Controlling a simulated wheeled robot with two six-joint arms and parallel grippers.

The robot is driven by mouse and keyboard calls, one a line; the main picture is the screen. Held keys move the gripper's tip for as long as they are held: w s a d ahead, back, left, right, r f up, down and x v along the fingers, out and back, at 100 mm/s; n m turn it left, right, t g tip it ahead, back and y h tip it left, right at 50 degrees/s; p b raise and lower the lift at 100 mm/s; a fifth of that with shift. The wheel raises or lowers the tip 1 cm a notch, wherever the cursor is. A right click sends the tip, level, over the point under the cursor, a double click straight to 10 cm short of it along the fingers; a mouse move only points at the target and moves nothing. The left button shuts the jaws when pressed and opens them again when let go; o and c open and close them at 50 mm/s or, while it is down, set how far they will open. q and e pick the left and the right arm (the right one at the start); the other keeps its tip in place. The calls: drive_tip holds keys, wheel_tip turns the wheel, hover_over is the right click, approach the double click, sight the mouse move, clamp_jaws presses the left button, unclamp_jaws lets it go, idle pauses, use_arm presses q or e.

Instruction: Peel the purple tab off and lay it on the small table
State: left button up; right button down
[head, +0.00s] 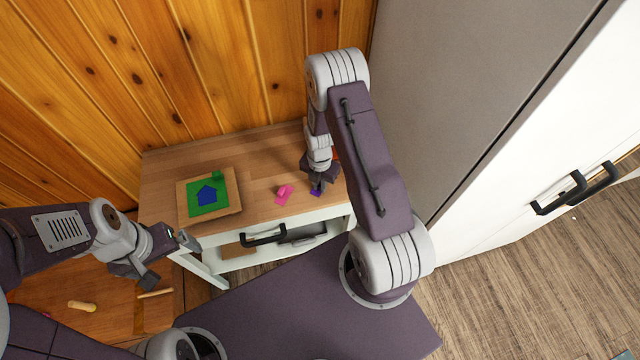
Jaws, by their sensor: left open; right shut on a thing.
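The purple tab (316,192) is at the right part of the small table (258,173), at the fingertips of my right gripper (317,186). My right gripper is shut on it and partly hides it; I cannot tell whether the tab touches the tabletop. A pink tab (284,194) lies on the table just left of it. A wooden board (233,185) on the left of the table bears a green sheet (208,209) with a blue house shape (206,195) and a small green tab (217,176). My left gripper (170,262) is open and empty, off the table's front left corner.
A grey cabinet (455,95) with dark handles stands close on the right of the table. A wood plank wall (215,60) is behind it. A wooden surface with a small peg (82,307) is at the lower left. The tabletop between board and pink tab is clear.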

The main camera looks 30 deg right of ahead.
drive_tip(key=shift+f, duration=0.15)
idle(0.3)
drive_tip(key=shift+c, duration=0.8)
unclamp_jaws()
drive_tip(key=shift+r+p, duration=3.65)
drive_tip(key=shift+r, duration=0.95)
drive_tip(key=shift+f, duration=0.15)
